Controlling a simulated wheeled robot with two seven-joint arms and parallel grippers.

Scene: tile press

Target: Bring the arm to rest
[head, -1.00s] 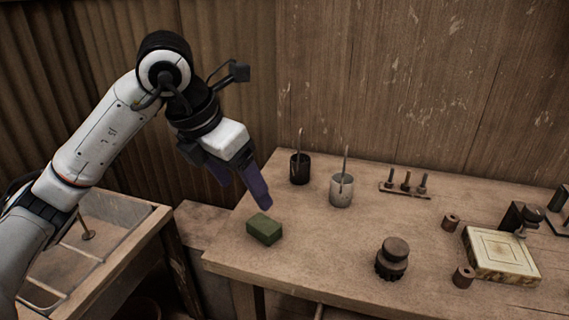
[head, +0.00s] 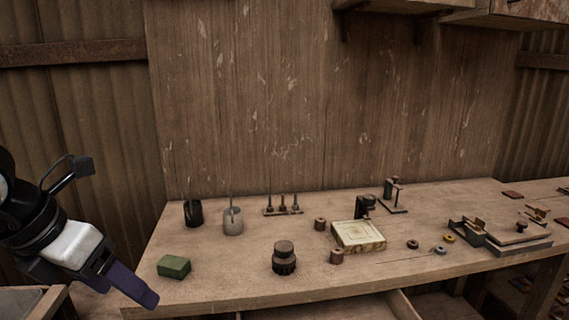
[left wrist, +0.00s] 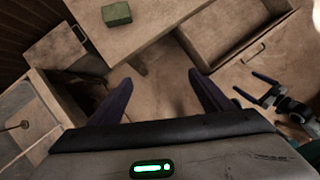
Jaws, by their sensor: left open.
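My left gripper (head: 132,289) is at the lower left of the head view, beside the front left corner of the workbench. Its purple fingers also show in the left wrist view (left wrist: 160,88), spread apart with nothing between them. The green block (head: 174,266) lies on the bench's left end, apart from the gripper, and shows at the top of the left wrist view (left wrist: 116,14). My right gripper (left wrist: 258,90) shows small at the right of the left wrist view, its two dark fingers apart; the head view does not show it.
The workbench (head: 225,285) holds a dark cup (head: 193,214), a grey cup (head: 233,222), a dark round knobbed piece (head: 284,259) and a square patterned tile (head: 358,235). An open drawer (left wrist: 225,25) projects below the bench. A low tray table (left wrist: 25,125) stands at left.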

